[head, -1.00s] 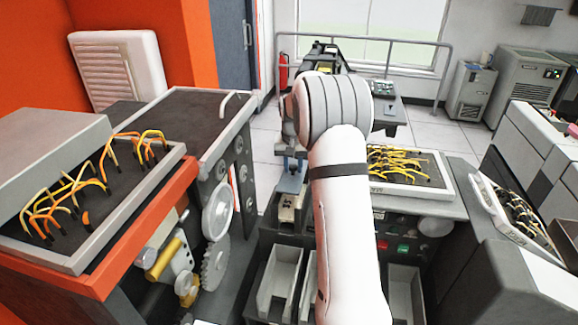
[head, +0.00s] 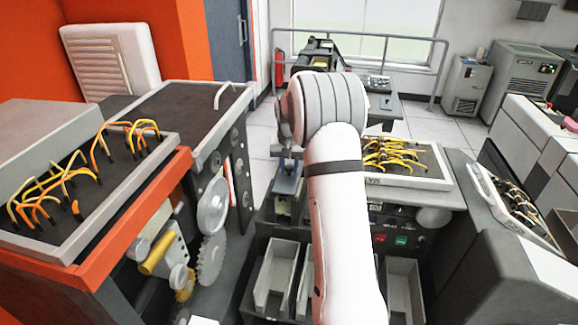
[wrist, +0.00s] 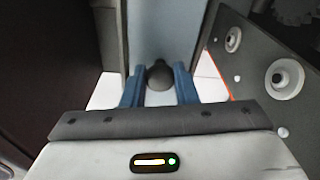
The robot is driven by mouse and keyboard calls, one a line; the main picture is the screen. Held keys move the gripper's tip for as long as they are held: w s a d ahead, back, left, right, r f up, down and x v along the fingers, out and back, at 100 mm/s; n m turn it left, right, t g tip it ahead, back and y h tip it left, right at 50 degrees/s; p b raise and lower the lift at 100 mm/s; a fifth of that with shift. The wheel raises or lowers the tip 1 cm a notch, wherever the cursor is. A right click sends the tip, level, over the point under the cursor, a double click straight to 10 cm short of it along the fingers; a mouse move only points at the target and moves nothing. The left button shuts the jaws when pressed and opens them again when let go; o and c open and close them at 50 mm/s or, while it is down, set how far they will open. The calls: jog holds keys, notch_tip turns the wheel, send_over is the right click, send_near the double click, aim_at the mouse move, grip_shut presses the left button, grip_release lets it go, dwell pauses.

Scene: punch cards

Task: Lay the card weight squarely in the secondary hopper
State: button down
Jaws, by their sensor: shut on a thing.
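My gripper (wrist: 159,80) shows its two blue fingers in the wrist view, closed on a dark round knob. The knob appears to belong to the card weight (wrist: 160,32), a pale blue-grey plate lying beyond the fingers. In the head view my gripper (head: 287,165) is small and partly hidden by my arm, left of the arm and over the narrow front part of the middle machine. I cannot make out the secondary hopper for sure. A narrow slot-like holder (head: 285,204) shows just below my gripper, mostly in shadow.
An orange machine with gears (head: 213,258) stands close on the left. Pale open bins (head: 276,280) sit low in front, partly behind my arm. A wire-filled panel (head: 437,180) is right of the arm. In the wrist view, a dark plate with round bosses (wrist: 283,80) is on the right.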

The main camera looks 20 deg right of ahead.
aim_at(289, 174)
jog(key=shift+f, duration=0.1)
jog(key=shift+f+b, duration=1.85)
jog(key=shift+f, duration=0.95)
jog(key=c, duration=1.1)
grip_release()
jog(key=shift+o, duration=0.2)
jog(key=r, duration=0.7)
jog(key=shift+s+a+r+b, duration=0.15)
jog(key=shift+s+r+b, duration=0.2)
jog(key=shift+s+r, duration=0.05)
